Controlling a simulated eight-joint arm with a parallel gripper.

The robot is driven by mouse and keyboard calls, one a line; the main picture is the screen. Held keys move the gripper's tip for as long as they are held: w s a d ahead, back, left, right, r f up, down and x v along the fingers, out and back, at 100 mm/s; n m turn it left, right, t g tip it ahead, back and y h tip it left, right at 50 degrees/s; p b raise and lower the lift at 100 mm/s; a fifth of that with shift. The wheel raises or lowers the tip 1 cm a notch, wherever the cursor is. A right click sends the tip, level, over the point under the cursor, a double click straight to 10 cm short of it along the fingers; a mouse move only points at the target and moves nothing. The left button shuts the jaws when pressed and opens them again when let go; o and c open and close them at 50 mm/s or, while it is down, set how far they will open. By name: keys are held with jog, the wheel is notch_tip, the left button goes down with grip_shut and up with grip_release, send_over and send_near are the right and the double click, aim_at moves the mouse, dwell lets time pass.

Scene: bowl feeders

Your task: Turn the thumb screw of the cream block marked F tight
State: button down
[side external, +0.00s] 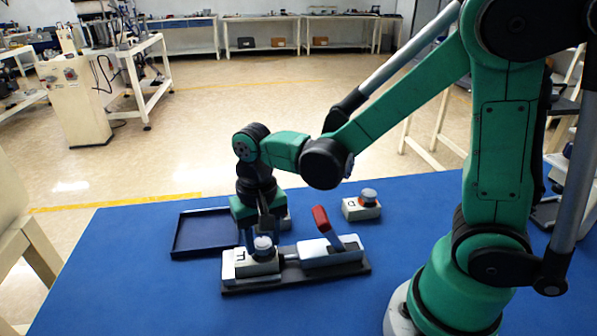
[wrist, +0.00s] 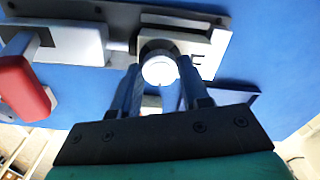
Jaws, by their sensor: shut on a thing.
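The cream block marked F (side external: 240,268) sits at the left end of a dark base plate (side external: 310,280). In the wrist view the block (wrist: 205,46) shows its letter beside the screw. The thumb screw (side external: 263,243) stands on top of the block with a pale round cap; the cap (wrist: 160,71) is also plain in the wrist view. My gripper (side external: 258,240) points down over the block. In the wrist view its fingers (wrist: 161,78) sit on either side of the thumb screw, shut on it. The fingers hide parts of the screw's sides.
A clamp with a red handle (side external: 321,218) stands on the same plate, right of the block. Another lettered cream block (side external: 355,212) with a red-collared knob sits behind it. A dark tray (side external: 187,250) lies at the left. A further pale block is partly hidden behind my gripper.

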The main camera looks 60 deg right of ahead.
aim_at(263, 243)
jog(key=shift+m, duration=0.4)
jog(key=shift+c, duration=2.1)
grip_release()
jog(key=shift+r, duration=2.8)
